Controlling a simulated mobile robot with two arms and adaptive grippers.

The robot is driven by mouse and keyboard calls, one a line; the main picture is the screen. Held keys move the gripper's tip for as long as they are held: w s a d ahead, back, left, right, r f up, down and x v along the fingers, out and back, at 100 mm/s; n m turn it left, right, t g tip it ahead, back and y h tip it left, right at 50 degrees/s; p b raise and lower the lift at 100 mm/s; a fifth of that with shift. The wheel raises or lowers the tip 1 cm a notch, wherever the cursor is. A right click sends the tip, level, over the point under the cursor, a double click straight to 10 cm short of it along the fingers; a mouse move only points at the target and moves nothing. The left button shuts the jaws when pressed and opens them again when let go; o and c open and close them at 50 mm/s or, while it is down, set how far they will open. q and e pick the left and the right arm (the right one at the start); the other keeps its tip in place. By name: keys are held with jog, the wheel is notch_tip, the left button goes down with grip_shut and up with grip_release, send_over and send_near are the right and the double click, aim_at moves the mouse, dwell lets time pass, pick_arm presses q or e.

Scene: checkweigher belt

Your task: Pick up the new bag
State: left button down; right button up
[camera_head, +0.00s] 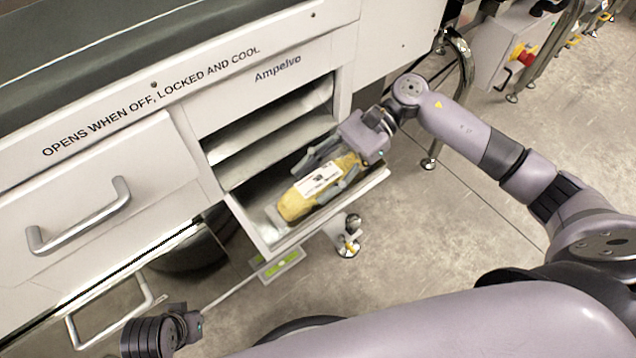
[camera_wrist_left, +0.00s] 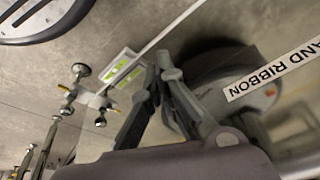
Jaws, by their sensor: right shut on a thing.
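The bag (camera_head: 296,203) is yellow with a white printed label. It lies in the lower open tray (camera_head: 264,236) of the white cabinet in the head view. My right gripper (camera_head: 323,180) reaches in from the upper right and is shut on the bag, with its grey fingers along either side of it. The gripper covers the bag's upper end. My left gripper's fingers show in the left wrist view (camera_wrist_left: 160,72), tips close together with nothing between them.
A closed drawer with a metal handle (camera_head: 80,218) is left of the tray. Another handle (camera_head: 110,312) sits below it. An empty shelf (camera_head: 268,118) is above the tray. A green level-like plate (camera_head: 281,263) is below it. Concrete floor (camera_head: 440,225) is clear to the right.

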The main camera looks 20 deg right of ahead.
jog(key=c, duration=0.5)
jog(key=shift+c, duration=0.5)
jog(key=shift+r, duration=0.1)
